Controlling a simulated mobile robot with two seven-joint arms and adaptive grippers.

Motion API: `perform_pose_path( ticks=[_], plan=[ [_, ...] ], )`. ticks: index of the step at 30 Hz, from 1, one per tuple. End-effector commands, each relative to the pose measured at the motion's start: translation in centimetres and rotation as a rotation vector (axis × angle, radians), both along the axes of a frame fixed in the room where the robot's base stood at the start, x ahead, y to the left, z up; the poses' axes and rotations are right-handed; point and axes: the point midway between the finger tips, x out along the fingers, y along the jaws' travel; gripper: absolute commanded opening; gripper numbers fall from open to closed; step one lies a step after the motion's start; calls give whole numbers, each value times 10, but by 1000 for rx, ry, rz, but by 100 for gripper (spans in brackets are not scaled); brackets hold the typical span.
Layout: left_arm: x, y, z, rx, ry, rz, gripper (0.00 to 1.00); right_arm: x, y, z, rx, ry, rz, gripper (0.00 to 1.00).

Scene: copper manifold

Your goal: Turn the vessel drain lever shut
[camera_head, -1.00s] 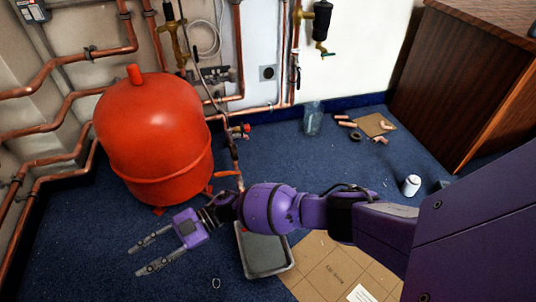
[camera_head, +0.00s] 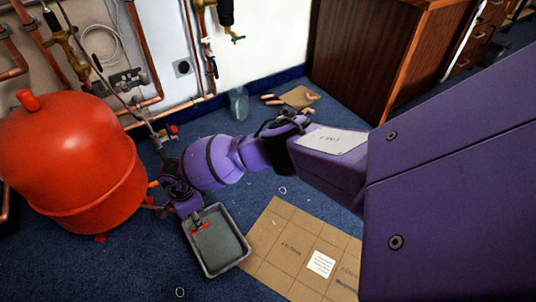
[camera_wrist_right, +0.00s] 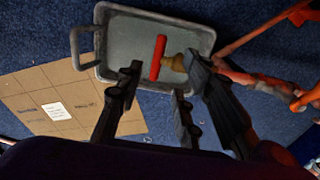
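The red drain lever (camera_wrist_right: 158,55) with its brass valve body (camera_wrist_right: 175,62) shows in the wrist view, over the grey tray. The red bar lies crosswise to the brass body. In the head view the red lever (camera_head: 200,228) shows small above the tray, just below my right wrist. My right gripper (camera_wrist_right: 161,75) is open, its dark fingers apart on either side of the lever in the picture; I cannot tell whether they touch it. The red vessel (camera_head: 70,155) stands at the left of the head view. My left gripper is not in view.
The grey tray (camera_head: 239,258) lies on the blue carpet beside a cardboard sheet (camera_head: 290,250). Copper pipes (camera_head: 145,45) run along the wall. A clear bottle (camera_head: 239,103) and loose copper fittings lie near the wooden cabinet (camera_head: 365,60). Open carpet lies in front of the vessel.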

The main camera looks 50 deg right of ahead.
Motion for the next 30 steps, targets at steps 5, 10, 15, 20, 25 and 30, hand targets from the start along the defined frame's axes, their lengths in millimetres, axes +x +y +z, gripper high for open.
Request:
perform_pose_path(
  ticks=[5,10,15,20,25,30],
  plan=[
    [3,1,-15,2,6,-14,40,-4,0,-37,0,8,-3,34],
    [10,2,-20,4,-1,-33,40,-3,-1,-52,1,6,-4,34],
    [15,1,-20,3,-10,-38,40,-3,-1,-55,0,5,-4,34],
    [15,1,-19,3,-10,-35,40,-3,-1,-54,1,5,-4,34],
    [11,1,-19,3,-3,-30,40,-2,0,-54,1,4,-4,13],
    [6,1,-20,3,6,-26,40,-2,0,-53,1,4,-4,0]
  ],
)
